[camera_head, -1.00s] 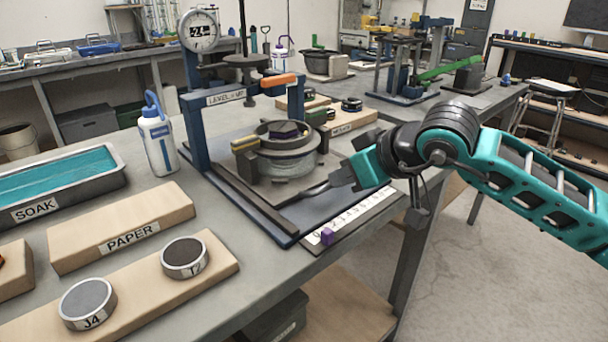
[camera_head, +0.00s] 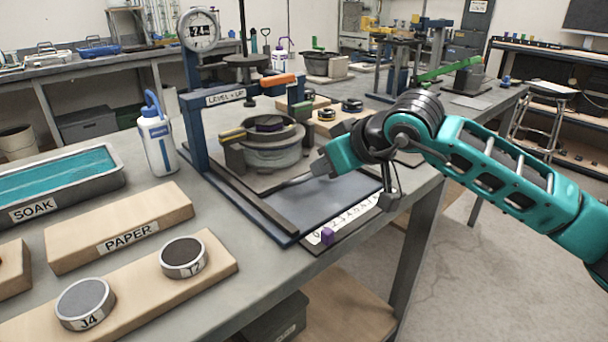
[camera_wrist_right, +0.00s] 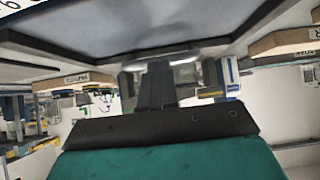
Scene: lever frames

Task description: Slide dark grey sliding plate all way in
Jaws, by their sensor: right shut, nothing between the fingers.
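The dark grey sliding plate (camera_head: 250,180) lies flat in the blue-edged base of the press, carrying a round grey pot (camera_head: 272,155) with blocks around it. The plate and pot sit partly under the blue press frame (camera_head: 235,98). My right gripper (camera_head: 282,187) is shut and empty, its fingertips low at the plate's near edge; whether they touch it is hard to tell. In the right wrist view the dark fingers (camera_wrist_right: 157,85) show close together. My left gripper is out of view.
A dark rail (camera_head: 245,200) runs along the base's left side. A number strip (camera_head: 352,213) with a purple marker (camera_head: 327,236) lies along its front edge. A white bottle (camera_head: 157,138) stands left of the press. Bare base (camera_head: 320,205) shows before the plate.

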